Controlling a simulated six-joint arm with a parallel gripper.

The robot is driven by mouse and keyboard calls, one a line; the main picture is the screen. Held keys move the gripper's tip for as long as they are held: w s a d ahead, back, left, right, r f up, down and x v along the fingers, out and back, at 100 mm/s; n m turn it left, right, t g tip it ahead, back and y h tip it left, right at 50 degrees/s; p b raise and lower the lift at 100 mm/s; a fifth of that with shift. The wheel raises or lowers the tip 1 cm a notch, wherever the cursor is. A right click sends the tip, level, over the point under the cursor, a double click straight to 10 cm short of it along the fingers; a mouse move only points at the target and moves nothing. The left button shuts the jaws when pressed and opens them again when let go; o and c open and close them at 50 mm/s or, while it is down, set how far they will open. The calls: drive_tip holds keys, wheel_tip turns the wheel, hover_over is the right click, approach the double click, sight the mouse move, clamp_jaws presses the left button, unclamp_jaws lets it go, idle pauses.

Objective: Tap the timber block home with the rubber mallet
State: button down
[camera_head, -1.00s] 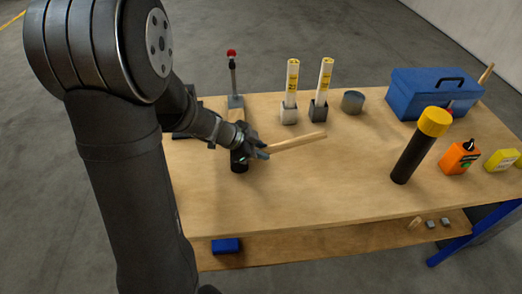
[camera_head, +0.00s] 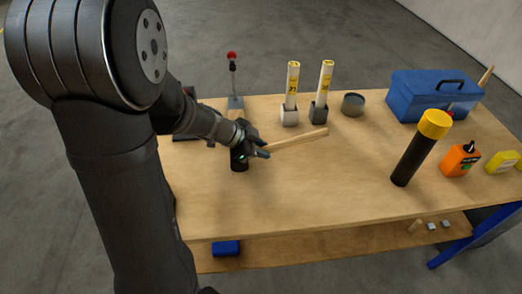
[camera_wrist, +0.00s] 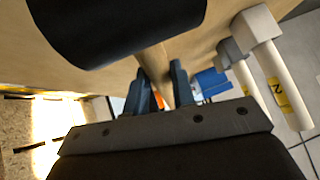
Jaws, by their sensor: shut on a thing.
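The rubber mallet has a black cylindrical head (camera_head: 239,161) and a pale wooden handle (camera_head: 300,137) pointing right. My gripper (camera_head: 262,149) is shut on the handle close to the head, above the left part of the bench. In the wrist view, the handle (camera_wrist: 154,62) passes between the two blue-grey fingers of my gripper (camera_wrist: 160,88), and the black head (camera_wrist: 115,25) fills the top left.
The wooden bench (camera_head: 320,190) is clear in the middle. Two white sticks with yellow labels (camera_head: 292,85) stand in blocks behind, near a grey tin (camera_head: 353,104). A blue toolbox (camera_head: 430,95), a yellow-capped black cylinder (camera_head: 410,155) and an orange bottle (camera_head: 459,160) are at right.

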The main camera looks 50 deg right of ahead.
drive_tip(key=shift+s+a+r, duration=0.2)
drive_tip(key=shift+r, duration=0.65)
drive_tip(key=shift+s+a+r, duration=0.15)
drive_tip(key=shift+r, duration=0.75)
drive_tip(key=shift+s+a+r, duration=0.2)
drive_tip(key=shift+r, duration=0.65)
